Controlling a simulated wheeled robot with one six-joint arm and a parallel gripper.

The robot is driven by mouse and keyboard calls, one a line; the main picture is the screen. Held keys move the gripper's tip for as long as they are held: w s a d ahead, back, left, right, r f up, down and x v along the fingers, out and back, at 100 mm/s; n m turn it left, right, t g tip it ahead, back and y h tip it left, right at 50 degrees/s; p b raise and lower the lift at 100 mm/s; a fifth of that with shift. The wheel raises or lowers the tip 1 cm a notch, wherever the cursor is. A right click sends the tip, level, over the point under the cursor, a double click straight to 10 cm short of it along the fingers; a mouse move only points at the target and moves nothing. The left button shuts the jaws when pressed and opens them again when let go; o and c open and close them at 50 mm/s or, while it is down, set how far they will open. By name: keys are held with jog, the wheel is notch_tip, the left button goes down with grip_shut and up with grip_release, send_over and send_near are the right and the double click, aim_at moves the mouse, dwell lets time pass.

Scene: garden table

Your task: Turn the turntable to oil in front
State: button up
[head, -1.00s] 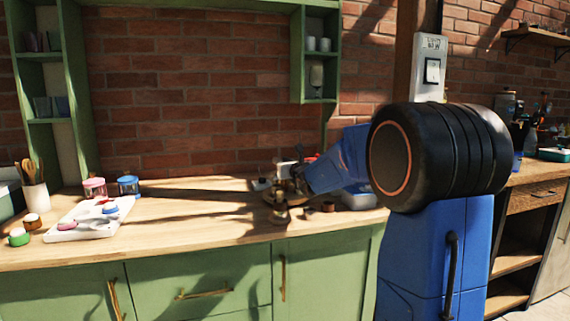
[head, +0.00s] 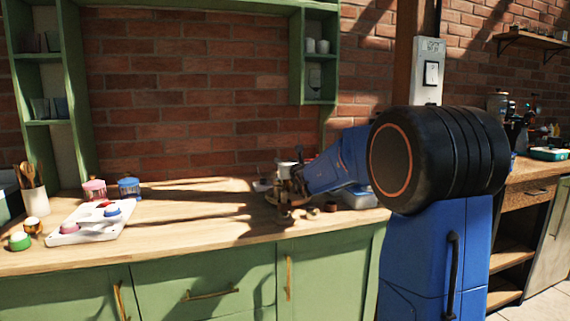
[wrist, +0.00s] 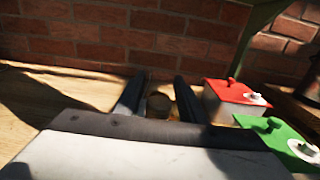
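The turntable (head: 272,199) stands on the counter in the head view, small and partly hidden behind my gripper. Several small items crowd on and around it, among them a white one (head: 286,170). I cannot tell which is the oil. My gripper (head: 298,184) is low over the turntable at its right side. In the wrist view my gripper's two dark fingers (wrist: 159,82) are apart, pointing away. A small brownish round thing (wrist: 158,104) shows between them; contact cannot be told. A red-lidded box (wrist: 230,98) and a green-lidded box (wrist: 275,137) are right of the fingers.
A white tray (head: 88,231) with small coloured pots lies on the left of the counter (head: 180,235). Pink (head: 95,190) and blue (head: 129,187) jars stand behind it. A small brown pot (head: 331,206) is right of the turntable. The counter between tray and turntable is clear.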

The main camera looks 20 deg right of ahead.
dwell(0.3)
jog(key=s+a, duration=0.1)
jog(key=s, duration=1.6)
jog(key=shift+s+a, duration=0.15)
jog(key=shift+a, duration=0.2)
